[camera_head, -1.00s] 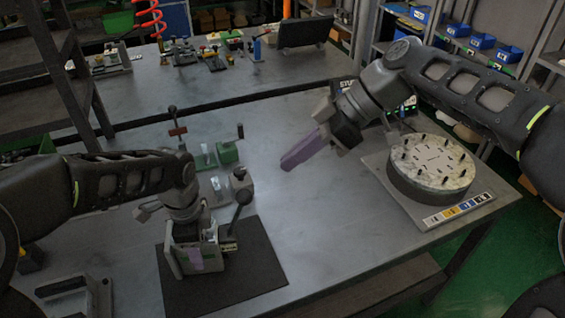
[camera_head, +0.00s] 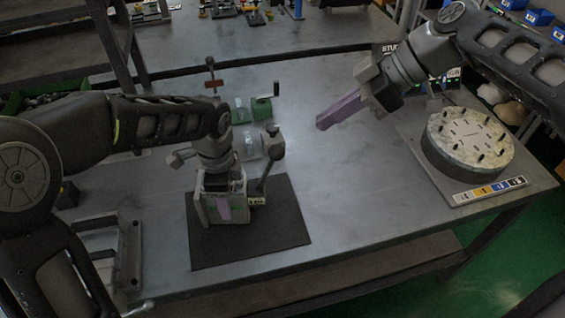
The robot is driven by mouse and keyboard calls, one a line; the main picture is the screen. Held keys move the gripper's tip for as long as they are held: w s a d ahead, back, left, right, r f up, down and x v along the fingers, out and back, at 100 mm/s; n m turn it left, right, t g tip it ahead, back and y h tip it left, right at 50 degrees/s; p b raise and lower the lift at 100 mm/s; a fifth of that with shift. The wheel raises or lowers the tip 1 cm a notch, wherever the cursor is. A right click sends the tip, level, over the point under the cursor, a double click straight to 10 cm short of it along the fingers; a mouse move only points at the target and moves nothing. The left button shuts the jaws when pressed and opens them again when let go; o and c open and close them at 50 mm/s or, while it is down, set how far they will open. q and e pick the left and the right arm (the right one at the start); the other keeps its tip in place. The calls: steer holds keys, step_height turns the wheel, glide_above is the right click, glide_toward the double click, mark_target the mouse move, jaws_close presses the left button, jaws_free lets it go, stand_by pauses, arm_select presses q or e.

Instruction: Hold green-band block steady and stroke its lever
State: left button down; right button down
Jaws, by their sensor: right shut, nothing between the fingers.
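A pale valve block (camera_head: 206,213) stands on a dark mat (camera_head: 265,238) left of centre. A dark lever (camera_head: 264,172) rises at its right side, above a small label. A green band on this block is hard to make out. My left gripper (camera_head: 224,207) points down at the block from above, with a purple finger against its near face. The block and gripper body hide the other finger, so its grip is unclear. My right gripper (camera_head: 326,122) is shut and empty, its purple fingers in the air right of the lever and apart from it.
Behind the block are a green block with a crank (camera_head: 254,108) and a grey block (camera_head: 273,148). A round plate with several pegs (camera_head: 467,139) stands at the right. A metal fixture (camera_head: 100,245) lies at the left. The table between mat and plate is clear.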

arm_select(q)
steer(key=shift+d, duration=0.1)
stand_by(0.7)
steer(key=shift+c, duration=2.2)
jaws_free()
steer(key=shift+r, duration=0.1)
step_height(320, 180, up, 12)
steer(key=shift+f, duration=0.1)
